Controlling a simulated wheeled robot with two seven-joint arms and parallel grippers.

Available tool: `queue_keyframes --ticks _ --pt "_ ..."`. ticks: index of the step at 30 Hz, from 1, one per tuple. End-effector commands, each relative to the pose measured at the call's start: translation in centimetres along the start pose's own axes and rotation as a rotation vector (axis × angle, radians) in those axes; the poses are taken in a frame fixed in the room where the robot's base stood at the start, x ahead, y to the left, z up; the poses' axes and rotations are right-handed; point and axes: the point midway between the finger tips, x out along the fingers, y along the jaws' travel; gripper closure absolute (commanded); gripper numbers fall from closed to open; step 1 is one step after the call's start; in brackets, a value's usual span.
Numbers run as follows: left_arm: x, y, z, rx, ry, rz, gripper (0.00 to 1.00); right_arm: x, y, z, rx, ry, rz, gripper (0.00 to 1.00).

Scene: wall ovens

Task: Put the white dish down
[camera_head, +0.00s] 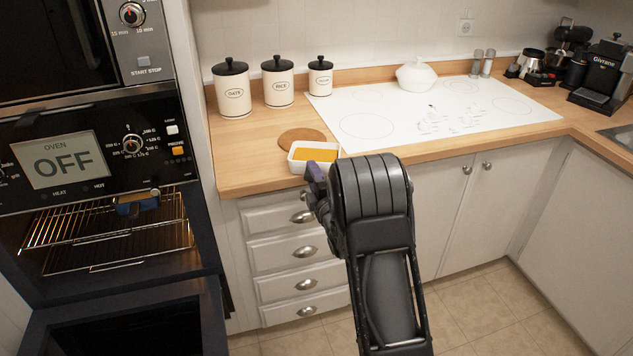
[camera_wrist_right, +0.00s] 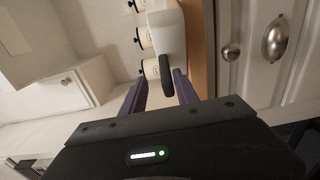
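The white dish (camera_head: 297,165), rectangular with orange-yellow contents, is at the front of the wooden counter, just right of and partly over a round wooden board (camera_head: 302,135). Its white side (camera_wrist_right: 166,35) and dark handle (camera_wrist_right: 167,76) show in the right wrist view. My right gripper (camera_head: 312,178) is at the dish's near side. In the wrist view its purple fingers (camera_wrist_right: 160,84) are apart, with the handle between their tips and a gap on the left. My forearm hides part of the counter front. My left gripper is not in view.
Three canisters (camera_head: 278,84) stand behind the board. A white cooktop (camera_head: 430,108) with a lidded white pot (camera_head: 416,75) lies to the right. Drawers (camera_head: 290,250) are below the counter.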

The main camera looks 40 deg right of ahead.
Motion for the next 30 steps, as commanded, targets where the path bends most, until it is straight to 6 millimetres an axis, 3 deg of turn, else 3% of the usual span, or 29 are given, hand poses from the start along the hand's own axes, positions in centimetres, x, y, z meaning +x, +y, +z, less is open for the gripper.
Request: queue_keyframes --ticks 7,21,30 --pt "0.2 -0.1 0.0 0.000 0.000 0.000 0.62 -2.1 0.1 0.1 0.001 -0.001 -0.001 0.64" --pt "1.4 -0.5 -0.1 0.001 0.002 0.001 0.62 -11.0 0.1 0.0 0.001 -0.001 0.000 0.64" --pt "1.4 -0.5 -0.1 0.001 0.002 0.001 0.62 -12.1 0.2 0.0 0.000 -0.001 -0.001 0.64"
